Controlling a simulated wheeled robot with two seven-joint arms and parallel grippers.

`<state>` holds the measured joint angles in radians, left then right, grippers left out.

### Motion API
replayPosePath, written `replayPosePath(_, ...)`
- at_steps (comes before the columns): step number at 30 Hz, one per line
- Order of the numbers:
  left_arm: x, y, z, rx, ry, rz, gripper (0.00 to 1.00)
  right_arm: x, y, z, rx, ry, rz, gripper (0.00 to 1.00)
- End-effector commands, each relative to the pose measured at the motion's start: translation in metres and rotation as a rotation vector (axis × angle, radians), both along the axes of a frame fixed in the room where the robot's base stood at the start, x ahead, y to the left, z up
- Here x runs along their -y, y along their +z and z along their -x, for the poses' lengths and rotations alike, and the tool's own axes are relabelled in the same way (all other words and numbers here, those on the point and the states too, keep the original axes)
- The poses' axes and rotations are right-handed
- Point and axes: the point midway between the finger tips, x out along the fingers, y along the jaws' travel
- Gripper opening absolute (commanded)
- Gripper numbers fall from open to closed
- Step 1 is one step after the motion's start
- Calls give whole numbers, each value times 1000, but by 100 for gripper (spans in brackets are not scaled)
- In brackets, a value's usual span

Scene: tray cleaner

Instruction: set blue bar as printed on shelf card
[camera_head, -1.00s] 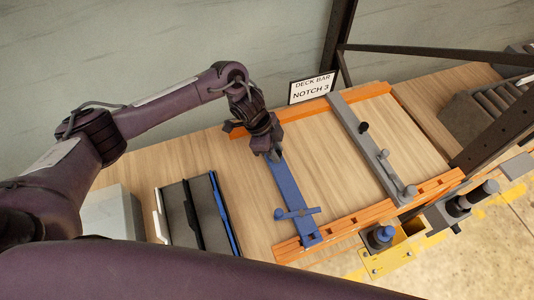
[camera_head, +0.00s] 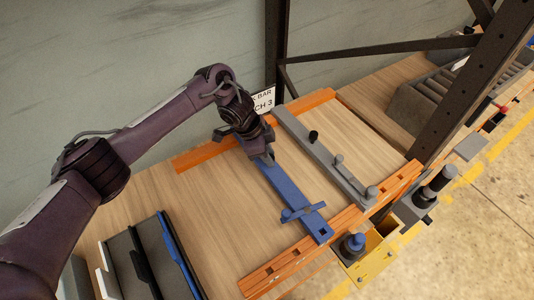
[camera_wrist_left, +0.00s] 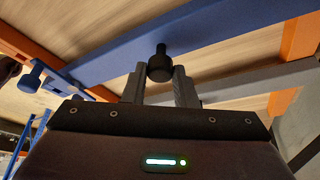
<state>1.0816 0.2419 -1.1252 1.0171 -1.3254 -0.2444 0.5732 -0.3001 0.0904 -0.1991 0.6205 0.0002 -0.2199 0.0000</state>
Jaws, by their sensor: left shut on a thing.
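The blue bar (camera_head: 292,195) spans between the back orange rail (camera_head: 215,147) and the notched front orange rail (camera_head: 285,265). I cannot tell whether its ends are seated or raised. A blue cross-handle sits near its front end. My left gripper (camera_head: 265,157) is at the bar's back part. In the left wrist view its fingers (camera_wrist_left: 160,82) are shut on the bar's black knob (camera_wrist_left: 160,64). The shelf card (camera_head: 263,101) stands behind the back rail, partly hidden by my arm; "BAR" and "CH 3" show. My right gripper is out of view.
A grey bar (camera_head: 322,154) with knobs spans the rails to the right of the blue bar. Dark, white and blue-edged panels (camera_head: 152,258) lie at lower left. A dark upright post (camera_head: 470,85) stands at right. A yellow bracket (camera_head: 371,264) hangs at the front edge.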

Motion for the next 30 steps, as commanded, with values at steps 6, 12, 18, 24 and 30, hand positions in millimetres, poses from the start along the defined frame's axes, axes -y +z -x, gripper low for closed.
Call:
replayPosePath(6,4,4,-2,9,0,11,41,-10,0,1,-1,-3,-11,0)
replayPosePath(12,2,2,-2,5,0,7,47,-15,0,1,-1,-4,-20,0)
replayPosePath(18,-1,7,-2,6,0,7,47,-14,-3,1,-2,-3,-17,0)
replayPosePath(24,-12,35,-3,9,-1,7,47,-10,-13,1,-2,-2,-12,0)
replayPosePath(30,-23,66,-4,10,-1,5,47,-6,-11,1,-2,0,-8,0)
